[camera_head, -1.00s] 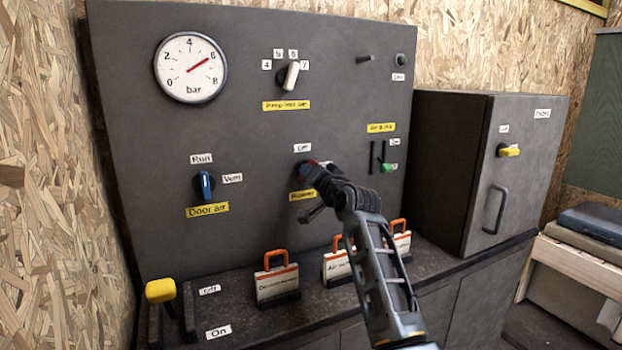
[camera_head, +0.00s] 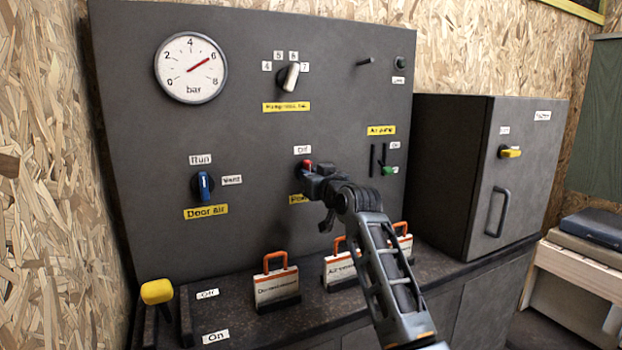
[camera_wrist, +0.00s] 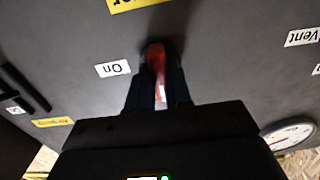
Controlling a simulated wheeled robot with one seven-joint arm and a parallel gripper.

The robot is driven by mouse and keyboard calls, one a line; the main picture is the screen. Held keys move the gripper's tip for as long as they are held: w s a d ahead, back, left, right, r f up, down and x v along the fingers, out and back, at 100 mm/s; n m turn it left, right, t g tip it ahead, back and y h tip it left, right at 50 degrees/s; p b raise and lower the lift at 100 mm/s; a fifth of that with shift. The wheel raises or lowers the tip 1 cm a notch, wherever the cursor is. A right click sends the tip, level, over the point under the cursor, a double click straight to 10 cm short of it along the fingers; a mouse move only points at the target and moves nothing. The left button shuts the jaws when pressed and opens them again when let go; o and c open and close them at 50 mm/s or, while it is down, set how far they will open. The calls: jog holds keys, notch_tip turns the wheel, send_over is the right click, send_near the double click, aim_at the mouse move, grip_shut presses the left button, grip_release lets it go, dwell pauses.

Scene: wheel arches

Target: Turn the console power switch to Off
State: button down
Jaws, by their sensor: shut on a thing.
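The red power switch (camera_head: 307,164) is on the dark console panel (camera_head: 250,140), below an "Off" label (camera_head: 302,149) and above a partly hidden yellow label (camera_head: 298,199). Its red tip points up toward "Off". My gripper (camera_head: 313,174) is at the switch and hides most of it. In the wrist view, which is upside down, my gripper (camera_wrist: 158,78) is shut on the red handle (camera_wrist: 155,60), one finger on each side. The handle stands upright between them. The "On" label (camera_wrist: 114,69) lies to its left there.
A blue "Door air" knob (camera_head: 203,185) is to the left and a white selector (camera_head: 289,76) above. A green-tipped slider (camera_head: 388,170) is close on the right. Orange-handled tags (camera_head: 277,285) stand on the ledge below. A yellow lever (camera_head: 157,291) is at the lower left.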

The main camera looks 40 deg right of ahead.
dwell(0.5)
jog(key=c, duration=1)
grip_release()
jog(key=shift+w, duration=0.1)
jog(key=shift+c, duration=0.2)
jog(key=v, duration=0.7)
jog(key=shift+s, duration=0.4)
jog(key=shift+a, duration=0.15)
